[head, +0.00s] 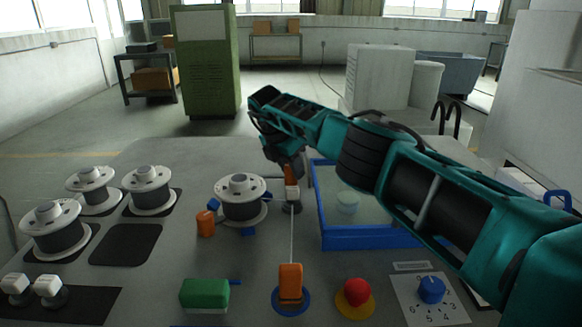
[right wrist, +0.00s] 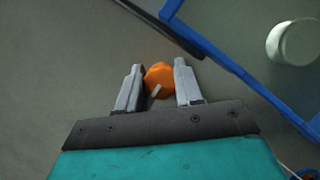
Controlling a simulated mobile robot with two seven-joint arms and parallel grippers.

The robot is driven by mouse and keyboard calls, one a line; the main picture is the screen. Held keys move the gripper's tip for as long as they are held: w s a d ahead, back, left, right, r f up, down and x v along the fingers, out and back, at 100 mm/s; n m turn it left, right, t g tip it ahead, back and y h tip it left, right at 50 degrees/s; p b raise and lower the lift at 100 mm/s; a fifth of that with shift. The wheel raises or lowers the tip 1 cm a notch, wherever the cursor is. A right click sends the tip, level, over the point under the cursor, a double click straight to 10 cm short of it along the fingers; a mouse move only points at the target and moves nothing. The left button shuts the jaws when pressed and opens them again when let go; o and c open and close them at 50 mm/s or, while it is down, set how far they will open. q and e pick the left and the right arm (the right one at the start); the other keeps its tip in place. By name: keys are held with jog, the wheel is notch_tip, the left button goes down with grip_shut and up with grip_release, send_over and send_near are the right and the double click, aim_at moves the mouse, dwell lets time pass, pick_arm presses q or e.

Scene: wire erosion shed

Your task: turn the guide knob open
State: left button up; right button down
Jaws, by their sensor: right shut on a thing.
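The orange guide knob (right wrist: 158,80) sits between the two grey fingers of my right gripper (right wrist: 156,90) in the right wrist view. A short white mark shows on its face. My right gripper is shut on the knob. In the head view my right gripper (head: 288,165) reaches down onto the orange knob (head: 291,176) at the far guide, whose top is partly covered by the gripper. A thin wire runs from this guide toward a near orange guide (head: 290,283) on a blue ring. My left gripper is not in view.
A blue-rimmed tank (head: 372,242) stands just right of the far guide. A wire spool (head: 241,200) stands close on the left, with several more spools farther left. A red button (head: 357,291), a blue dial (head: 431,290) and a green block (head: 205,294) line the front.

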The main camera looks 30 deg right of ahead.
jog(key=c, duration=0.7)
grip_release()
jog(key=shift+c, duration=0.2)
